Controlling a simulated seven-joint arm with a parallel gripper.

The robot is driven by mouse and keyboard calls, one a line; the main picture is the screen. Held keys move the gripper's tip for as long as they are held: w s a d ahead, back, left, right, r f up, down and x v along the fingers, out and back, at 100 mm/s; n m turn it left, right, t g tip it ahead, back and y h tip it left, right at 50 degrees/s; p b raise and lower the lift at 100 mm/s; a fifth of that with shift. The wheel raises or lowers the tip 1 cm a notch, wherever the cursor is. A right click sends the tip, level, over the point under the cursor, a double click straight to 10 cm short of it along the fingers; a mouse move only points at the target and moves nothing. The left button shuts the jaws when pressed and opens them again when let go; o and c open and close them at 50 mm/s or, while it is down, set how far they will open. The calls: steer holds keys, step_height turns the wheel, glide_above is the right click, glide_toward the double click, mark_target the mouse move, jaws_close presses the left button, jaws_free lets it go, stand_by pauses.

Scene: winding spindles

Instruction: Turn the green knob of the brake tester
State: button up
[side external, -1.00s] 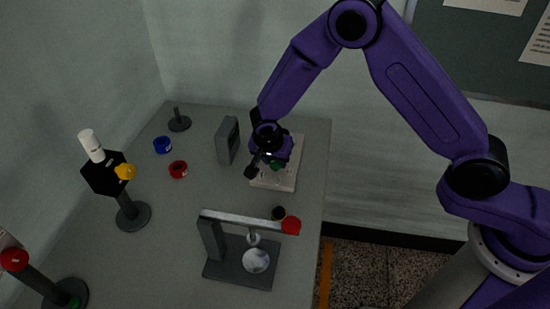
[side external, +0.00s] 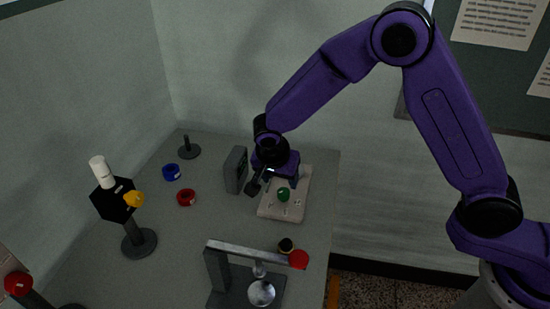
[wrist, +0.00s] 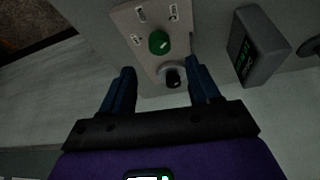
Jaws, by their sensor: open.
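The brake tester is a light beige panel (side external: 296,207) lying on the table, with a round green knob (side external: 283,194) on it. In the wrist view, the green knob (wrist: 158,42) has a pale mark on its top, and a black knob (wrist: 173,78) sits nearer to me on the same panel (wrist: 128,20). My gripper (side external: 280,178) is over the far end of the panel, behind the green knob. In the wrist view, my gripper (wrist: 160,64) is open; the black knob shows between its fingers, and the green knob is beyond the tips. Nothing is held.
A grey box with a display (side external: 236,170) stands close left of my gripper. A grey frame with a crossbar (side external: 240,250) and a red cap (side external: 298,260) stands in front. Blue (side external: 171,172) and red (side external: 186,197) rings lie left. A black hexagonal head (side external: 113,201) stands farther left.

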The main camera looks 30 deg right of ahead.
steer(key=v, duration=1)
steer(key=w+a+r+n+t+y, duration=0.3)
steer(key=w+r+n+t+y, duration=0.2)
steer(key=r+t, duration=0.2)
steer(key=s+a+r+n+g+y, duration=0.2)
steer(key=s+r+n+g+y, duration=0.15)
steer(key=s+n+y, duration=0.7)
steer(key=s+d+f+n+g+h, duration=0.2)
steer(key=s+d+g+h, duration=0.15)
steer(key=s, duration=0.45)
steer(key=s+d+f+n+g+h, duration=0.25)
steer(key=s+d, duration=0.25)
steer(key=s, duration=0.4)
steer(key=s+d+f+n+h, duration=0.1)
steer(key=s+d+f+h, duration=0.1)
steer(key=d, duration=0.6)
steer(key=s+d+f+n+h, duration=0.1)
steer(key=s+d+f+h, duration=0.1)
steer(key=d, duration=0.6)
steer(key=shift+s+d+n+h, duration=0.35)
steer(key=shift+s+h, duration=0.4)
steer(key=shift+s, duration=0.45)
